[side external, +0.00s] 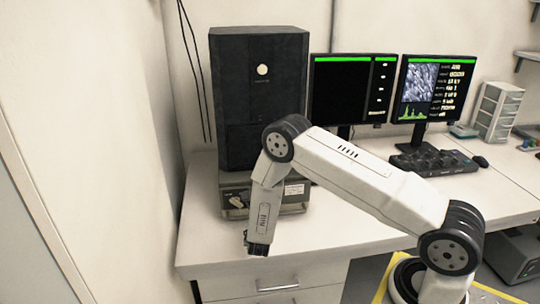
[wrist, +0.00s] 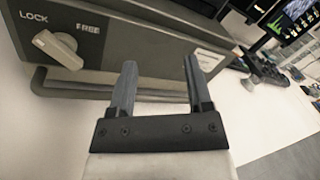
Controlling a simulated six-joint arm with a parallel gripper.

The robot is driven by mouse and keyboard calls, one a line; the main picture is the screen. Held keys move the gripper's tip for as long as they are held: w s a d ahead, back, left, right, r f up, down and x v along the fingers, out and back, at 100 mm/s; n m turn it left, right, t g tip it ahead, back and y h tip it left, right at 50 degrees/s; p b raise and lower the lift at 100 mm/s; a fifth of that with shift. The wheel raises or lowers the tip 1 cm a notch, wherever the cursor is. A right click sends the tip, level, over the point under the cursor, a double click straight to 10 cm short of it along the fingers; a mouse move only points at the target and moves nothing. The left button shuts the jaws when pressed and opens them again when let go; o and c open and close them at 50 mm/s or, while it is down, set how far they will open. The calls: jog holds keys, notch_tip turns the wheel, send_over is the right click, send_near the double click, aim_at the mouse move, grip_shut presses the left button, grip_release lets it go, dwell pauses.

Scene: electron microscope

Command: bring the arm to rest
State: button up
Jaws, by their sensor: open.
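My gripper (wrist: 158,88) is open and empty in the wrist view, its two dark fingers apart with the grey base of the microscope (wrist: 130,58) behind them. In the side view my gripper (side external: 258,248) hangs low at the front edge of the white desk, in front of the microscope. The tall black microscope (side external: 262,95) stands on its grey base at the back left of the desk. A knob (wrist: 58,48) sits on the base between the words LOCK and FREE.
Two monitors (side external: 345,90) stand right of the microscope, with a dark control panel (side external: 435,162) and a mouse (side external: 480,161) before them. White drawers (side external: 497,110) stand far right. A wall (side external: 178,100) closes the left side. The desk (side external: 345,222) is clear at the front.

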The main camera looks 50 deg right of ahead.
jog(key=s+a+r+m+g+y, duration=0.1)
jog(key=s+r+m+g+y, duration=0.2)
jog(key=s+m+g, duration=0.35)
jog(key=s+a+r+m+g+y, duration=0.1)
jog(key=s+r+m+g+y, duration=0.15)
jog(key=s+m+g, duration=0.4)
jog(key=s+a+r+m+t+y, duration=0.3)
jog(key=a+m+y, duration=0.2)
jog(key=a+m, duration=0.2)
jog(key=s+a+r+m+t+y, duration=0.3)
jog(key=a+m, duration=0.4)
jog(key=m, duration=0.4)
jog(key=shift+s+r+y, duration=0.55)
jog(key=shift+r+y, duration=0.1)
jog(key=shift+y, duration=0.3)
